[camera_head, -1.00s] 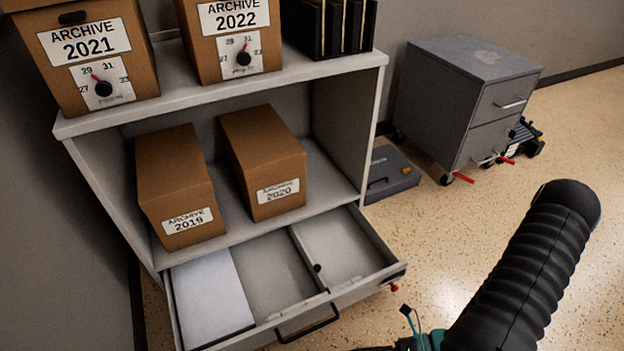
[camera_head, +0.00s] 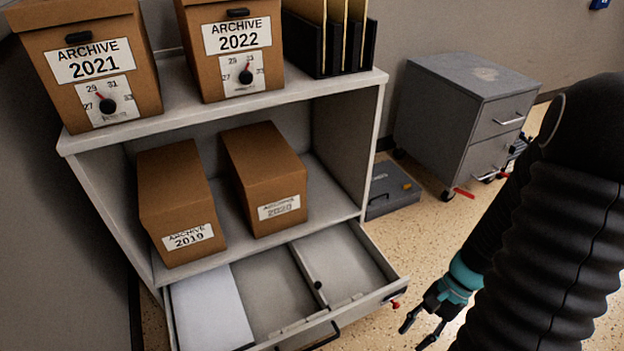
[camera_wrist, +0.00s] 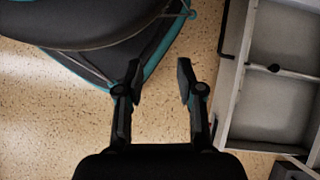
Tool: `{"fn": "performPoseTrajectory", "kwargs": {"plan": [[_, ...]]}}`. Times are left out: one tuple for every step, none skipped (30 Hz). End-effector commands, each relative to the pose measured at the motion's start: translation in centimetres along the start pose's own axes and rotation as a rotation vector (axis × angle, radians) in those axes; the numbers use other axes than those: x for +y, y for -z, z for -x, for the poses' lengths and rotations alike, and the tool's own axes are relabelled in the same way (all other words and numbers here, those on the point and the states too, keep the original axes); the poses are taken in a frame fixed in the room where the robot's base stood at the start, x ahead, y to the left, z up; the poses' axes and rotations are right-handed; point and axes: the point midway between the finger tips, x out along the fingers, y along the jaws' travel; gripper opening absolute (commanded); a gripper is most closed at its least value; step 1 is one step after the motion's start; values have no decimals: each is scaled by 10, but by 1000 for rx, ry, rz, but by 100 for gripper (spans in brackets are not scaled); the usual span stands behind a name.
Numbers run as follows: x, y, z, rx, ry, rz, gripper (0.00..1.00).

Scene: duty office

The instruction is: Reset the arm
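My gripper (camera_head: 424,333) is at the lower right of the head view, in front of and to the right of the open drawer (camera_head: 355,303). Its fingers are spread apart with nothing between them. In the wrist view my gripper (camera_wrist: 157,83) points down at the speckled floor, with a gap between the two fingertips. The drawer (camera_wrist: 228,100) lies to the right of the fingers there, apart from them. My arm is bent and fills the right side of the head view.
A grey shelf unit (camera_head: 222,99) holds archive boxes (camera_head: 88,62) and black folders (camera_head: 330,40). Its drawer has a white sheet (camera_head: 210,308) in the left compartment. A grey cabinet (camera_head: 440,118) and a dark case (camera_head: 390,188) stand on the floor. Speckled floor lies between.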

Motion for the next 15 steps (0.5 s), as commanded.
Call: {"fn": "performPoseTrajectory", "kwargs": {"plan": [[-3, -4, 12, 50, -14, 60, 37], [-4, -6, 18, 76, -24, 96, 37], [-5, -9, 26, 111, -37, 141, 37], [-6, -11, 32, 137, -46, 175, 37], [-7, -14, 38, 163, -57, 209, 37], [-9, -17, 46, 198, -69, 250, 37], [-10, -20, 52, 224, -79, 282, 37], [-12, -23, 58, 249, -88, 313, 37], [-13, -27, 66, 285, -101, 352, 37], [-15, -31, 72, 311, -109, 380, 37], [-16, -34, 77, 337, -118, 408, 37], [-18, -39, 85, 372, -129, 445, 37], [-19, -43, 91, 398, -137, 471, 37], [-20, -46, 96, 424, -144, 495, 37], [-23, -52, 104, 459, -152, 528, 37]]}}
